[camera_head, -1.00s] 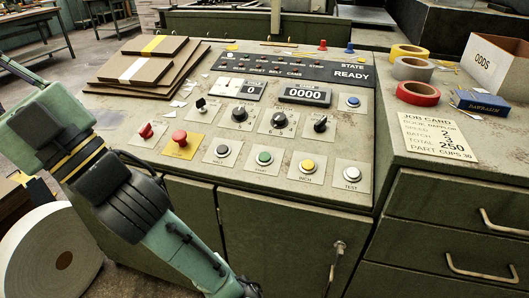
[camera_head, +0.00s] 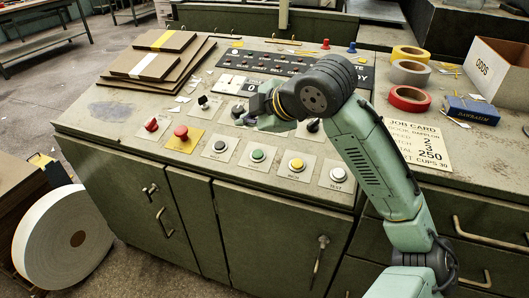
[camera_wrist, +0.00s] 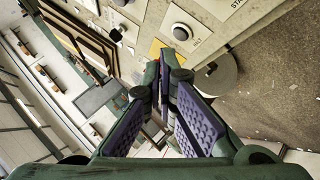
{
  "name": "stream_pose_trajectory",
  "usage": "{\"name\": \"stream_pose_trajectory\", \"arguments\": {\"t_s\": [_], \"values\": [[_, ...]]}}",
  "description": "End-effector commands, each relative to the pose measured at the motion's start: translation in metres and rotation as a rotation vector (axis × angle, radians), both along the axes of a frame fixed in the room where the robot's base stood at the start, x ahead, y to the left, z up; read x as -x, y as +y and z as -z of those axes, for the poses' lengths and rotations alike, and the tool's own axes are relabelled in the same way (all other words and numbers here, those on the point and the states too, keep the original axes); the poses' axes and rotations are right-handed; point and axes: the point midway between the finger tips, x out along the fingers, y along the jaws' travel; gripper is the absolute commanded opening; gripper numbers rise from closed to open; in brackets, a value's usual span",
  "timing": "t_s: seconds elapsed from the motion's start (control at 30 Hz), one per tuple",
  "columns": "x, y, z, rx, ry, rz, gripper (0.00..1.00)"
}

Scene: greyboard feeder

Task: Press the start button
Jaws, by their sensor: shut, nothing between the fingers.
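The start button (camera_head: 258,155) is a green round cap on a pale plate, in the front row of the sloped console, between a dark halt button (camera_head: 220,146) and a yellow button (camera_head: 296,165). My gripper (camera_head: 243,119) is over the panel, behind the start button and apart from it as seen in the head view. Its purple-padded fingers (camera_wrist: 163,68) are shut and empty. The wrist view shows the halt button (camera_wrist: 181,32) just beyond the fingertips. A plate lettered "STA" (camera_wrist: 238,6) is cut off at that view's top edge; its cap is out of frame.
A red mushroom button (camera_head: 181,133) on a yellow plate and a red switch (camera_head: 151,124) lie left of the row. A white test button (camera_head: 338,175) is at its right. My arm hides several knobs and part of the displays. Brown boards (camera_head: 155,60) are stacked at back left.

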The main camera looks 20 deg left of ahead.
Motion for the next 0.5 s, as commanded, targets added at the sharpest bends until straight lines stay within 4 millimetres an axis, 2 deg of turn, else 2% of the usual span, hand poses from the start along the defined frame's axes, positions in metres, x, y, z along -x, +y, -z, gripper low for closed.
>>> {"name": "stream_pose_trajectory", "arguments": {"t_s": [0.5], "values": [[-0.0013, -0.0023, 0.0062, 0.006, 0.003, 0.002, 0.00]]}}
